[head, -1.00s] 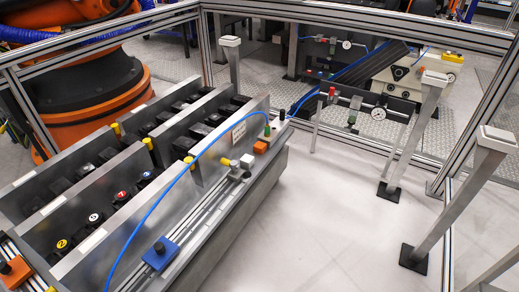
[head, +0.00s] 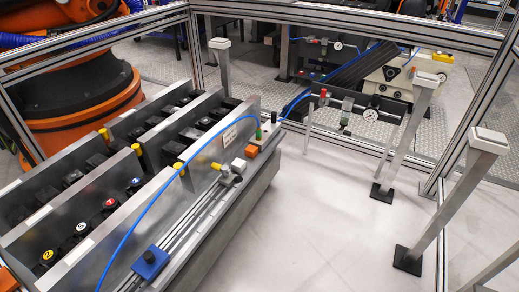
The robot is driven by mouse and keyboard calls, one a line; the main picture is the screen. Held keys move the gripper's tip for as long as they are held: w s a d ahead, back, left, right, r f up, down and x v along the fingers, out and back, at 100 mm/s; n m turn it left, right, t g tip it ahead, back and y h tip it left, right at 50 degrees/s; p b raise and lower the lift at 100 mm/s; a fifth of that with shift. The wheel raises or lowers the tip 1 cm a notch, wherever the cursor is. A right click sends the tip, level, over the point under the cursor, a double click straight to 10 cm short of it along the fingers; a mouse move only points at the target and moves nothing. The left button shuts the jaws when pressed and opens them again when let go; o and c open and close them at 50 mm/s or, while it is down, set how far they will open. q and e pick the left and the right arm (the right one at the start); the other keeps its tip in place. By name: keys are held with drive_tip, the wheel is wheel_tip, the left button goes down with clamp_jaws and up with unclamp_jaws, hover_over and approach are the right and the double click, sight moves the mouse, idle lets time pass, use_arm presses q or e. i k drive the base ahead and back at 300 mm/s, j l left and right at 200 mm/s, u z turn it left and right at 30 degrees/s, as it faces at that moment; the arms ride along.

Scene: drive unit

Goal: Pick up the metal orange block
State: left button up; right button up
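A small orange block (head: 252,151) sits at the far right end of the metal rack, beside a small white block. A second orange piece (head: 8,280) shows at the lower left corner, partly cut off by the picture edge. I cannot tell from this view which of them is metal. Neither of my grippers is in view.
The metal rack (head: 225,223) fills the left side, with dark round parts between upright plates, a blue block (head: 150,262) on its rail and a blue hose (head: 142,212). Slanted grey posts (head: 458,190) stand at the right. The pale floor (head: 310,215) between is clear.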

sight(251, 151)
drive_tip(key=i+l+z, duration=0.4)
drive_tip(key=i, duration=0.35)
drive_tip(key=i+z, duration=0.35)
drive_tip(key=i, duration=0.35)
drive_tip(key=i+l+u, duration=0.1)
drive_tip(key=i+u, duration=0.25)
drive_tip(key=i, duration=0.15)
drive_tip(key=i+l+u, duration=0.2)
drive_tip(key=i+u, duration=0.2)
drive_tip(key=i, duration=0.15)
drive_tip(key=i+l+u, duration=0.35)
drive_tip(key=i+l, duration=0.05)
drive_tip(key=i, duration=0.05)
